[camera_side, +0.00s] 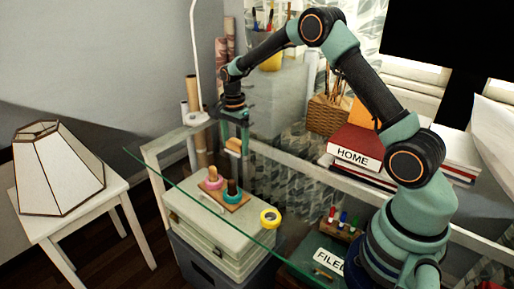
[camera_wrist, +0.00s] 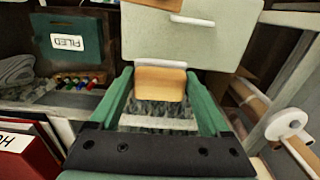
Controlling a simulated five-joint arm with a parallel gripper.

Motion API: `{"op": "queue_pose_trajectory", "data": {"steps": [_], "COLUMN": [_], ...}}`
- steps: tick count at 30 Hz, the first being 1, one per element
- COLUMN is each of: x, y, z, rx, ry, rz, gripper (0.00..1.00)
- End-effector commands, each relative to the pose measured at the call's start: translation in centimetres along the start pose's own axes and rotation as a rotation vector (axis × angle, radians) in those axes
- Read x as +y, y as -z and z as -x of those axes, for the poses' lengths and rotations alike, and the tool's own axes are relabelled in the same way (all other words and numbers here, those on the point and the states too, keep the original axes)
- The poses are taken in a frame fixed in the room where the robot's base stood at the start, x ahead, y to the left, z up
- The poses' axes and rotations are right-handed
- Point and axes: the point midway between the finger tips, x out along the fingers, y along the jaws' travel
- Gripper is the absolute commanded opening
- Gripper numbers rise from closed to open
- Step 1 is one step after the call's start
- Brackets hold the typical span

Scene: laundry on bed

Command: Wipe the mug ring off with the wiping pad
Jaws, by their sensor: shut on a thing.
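My gripper (camera_side: 235,127) hangs near the back rail of the glass desk in the side view, pointing down. Its green fingers are shut on a tan wiping pad (camera_side: 233,146). The pad also shows between the fingers in the wrist view (camera_wrist: 160,84), with a pale handle-like strip beyond it. I cannot make out the mug ring in either view. I cannot tell whether the pad touches the glass.
The glass desktop (camera_side: 165,170) shows drawers (camera_side: 235,240) beneath. A peg board with coloured rings (camera_side: 238,201) and a yellow tape roll (camera_side: 270,217) appear in front of the gripper. Red books (camera_side: 357,142) and a pencil basket (camera_side: 326,115) stand right. A lamp (camera_side: 57,165) is left.

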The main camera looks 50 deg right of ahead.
Motion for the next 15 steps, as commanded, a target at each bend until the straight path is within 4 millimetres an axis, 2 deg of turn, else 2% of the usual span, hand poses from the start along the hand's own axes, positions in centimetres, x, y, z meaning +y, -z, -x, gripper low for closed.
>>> {"op": "queue_pose_trajectory", "data": {"steps": [15], "x": [0.1], "y": [0.1], "z": [-4.8], "rx": [0.0], "ry": [-0.002], "rz": [0.0], "gripper": [0.36]}}
